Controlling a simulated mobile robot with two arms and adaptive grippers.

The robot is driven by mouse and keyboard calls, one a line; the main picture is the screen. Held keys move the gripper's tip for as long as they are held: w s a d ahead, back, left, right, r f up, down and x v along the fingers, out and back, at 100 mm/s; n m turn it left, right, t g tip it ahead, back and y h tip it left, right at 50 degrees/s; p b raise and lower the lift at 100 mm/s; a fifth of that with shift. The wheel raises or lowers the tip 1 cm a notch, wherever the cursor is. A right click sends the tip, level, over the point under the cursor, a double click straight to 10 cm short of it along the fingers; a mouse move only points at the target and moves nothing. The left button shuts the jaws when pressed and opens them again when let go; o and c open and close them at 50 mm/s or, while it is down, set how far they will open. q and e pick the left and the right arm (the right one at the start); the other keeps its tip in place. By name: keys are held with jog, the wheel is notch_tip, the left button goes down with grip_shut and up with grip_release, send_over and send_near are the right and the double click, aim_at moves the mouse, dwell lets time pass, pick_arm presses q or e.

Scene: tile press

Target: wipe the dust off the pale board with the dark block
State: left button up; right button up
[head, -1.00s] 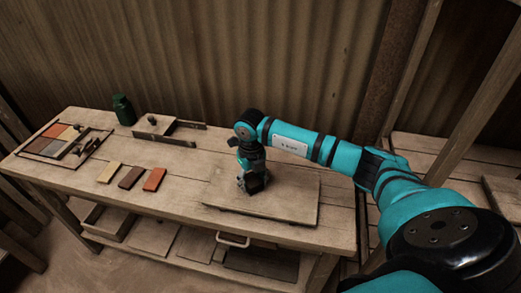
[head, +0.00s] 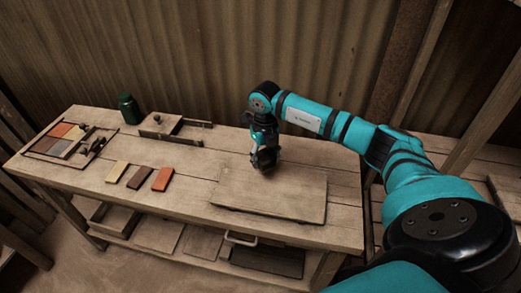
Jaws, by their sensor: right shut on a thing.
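The pale board (head: 285,196) lies flat on the right part of the wooden workbench. My right gripper (head: 264,165) points down at the back edge of the board, left of its middle. It is shut on a dark block, which is small and mostly hidden by the fingers. I cannot tell whether the block touches the board. Dust on the board is too faint to make out from here. My left gripper is not in the view.
Cream, brown and orange tiles (head: 162,179) lie left of the board. A tray of coloured tiles (head: 39,150), a dark green jar (head: 128,109) and a wooden press-like fixture (head: 165,124) stand further left. Bare bench lies between tiles and board.

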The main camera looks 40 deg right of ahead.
jog(key=shift+d+r+p, duration=0.15)
jog(key=shift+r+p, duration=0.25)
jog(key=shift+r, duration=0.75)
jog(key=shift+a+r, duration=0.15)
jog(key=shift+a, duration=0.05)
jog(key=shift+d, duration=0.15)
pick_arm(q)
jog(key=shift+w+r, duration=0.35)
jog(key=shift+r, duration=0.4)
